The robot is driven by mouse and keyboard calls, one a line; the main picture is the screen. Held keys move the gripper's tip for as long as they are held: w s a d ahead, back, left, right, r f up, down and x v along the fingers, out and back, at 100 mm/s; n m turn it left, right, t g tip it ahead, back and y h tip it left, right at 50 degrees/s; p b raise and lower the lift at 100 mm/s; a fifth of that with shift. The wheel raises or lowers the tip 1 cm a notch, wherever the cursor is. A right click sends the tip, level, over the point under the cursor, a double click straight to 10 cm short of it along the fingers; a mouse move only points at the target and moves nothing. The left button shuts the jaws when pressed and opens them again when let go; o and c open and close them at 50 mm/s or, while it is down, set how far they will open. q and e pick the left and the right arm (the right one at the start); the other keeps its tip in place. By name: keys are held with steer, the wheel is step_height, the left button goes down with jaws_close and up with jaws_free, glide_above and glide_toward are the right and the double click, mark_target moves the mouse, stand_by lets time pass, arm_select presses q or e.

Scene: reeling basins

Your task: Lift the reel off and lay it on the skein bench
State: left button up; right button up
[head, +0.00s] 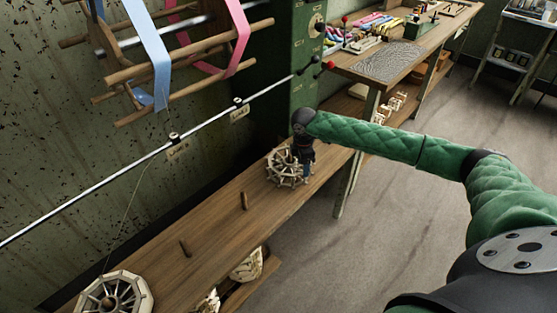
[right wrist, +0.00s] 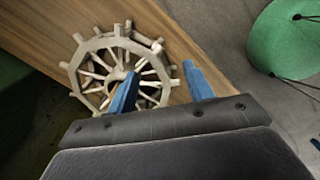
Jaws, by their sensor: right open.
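A pale wooden spoked reel (head: 283,169) rests on the long low bench (head: 222,222) in the head view. It also shows in the right wrist view (right wrist: 95,48). My right gripper (head: 304,168) is over the reel's right side, and hides part of it. In the right wrist view its two blue fingers (right wrist: 160,84) are apart. One finger overlaps the spokes, the other is past the rim, with the rim's right edge between them in the picture. I cannot tell whether they touch it. A higher bench (head: 400,62) with coloured skeins stands at the back. My left gripper is out of view.
Another spoked reel (head: 136,284) is at the near left. Two pegs (head: 244,201) stand on the bare low bench between the reels. A metal rod (head: 210,119) runs along the wall below a frame with blue and pink bands (head: 153,50). Open floor (head: 400,220) lies right.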

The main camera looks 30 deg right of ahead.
mark_target(301, 179)
steer(key=shift+a+n, duration=0.25)
steer(key=shift+n, duration=0.05)
steer(key=shift+s+a+r+n+y, duration=0.2)
steer(key=shift+s+a+n+y, duration=0.1)
steer(key=shift+n, duration=0.3)
steer(key=shift+w+f+n, duration=0.15)
steer(key=shift+n, duration=0.15)
steer(key=shift+f, duration=0.15)
step_height(301, 179, down, 2)
steer(key=shift+d+f+p, duration=0.15)
steer(key=shift+f+p, duration=0.25)
steer(key=shift+f, duration=1)
steer(key=shift+d+f+p, duration=0.15)
steer(key=shift+f+p, duration=0.25)
steer(key=shift+f, duration=0.95)
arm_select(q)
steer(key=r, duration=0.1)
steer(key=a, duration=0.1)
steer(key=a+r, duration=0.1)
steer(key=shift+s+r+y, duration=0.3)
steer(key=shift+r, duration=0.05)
arm_select(e)
jaws_close()
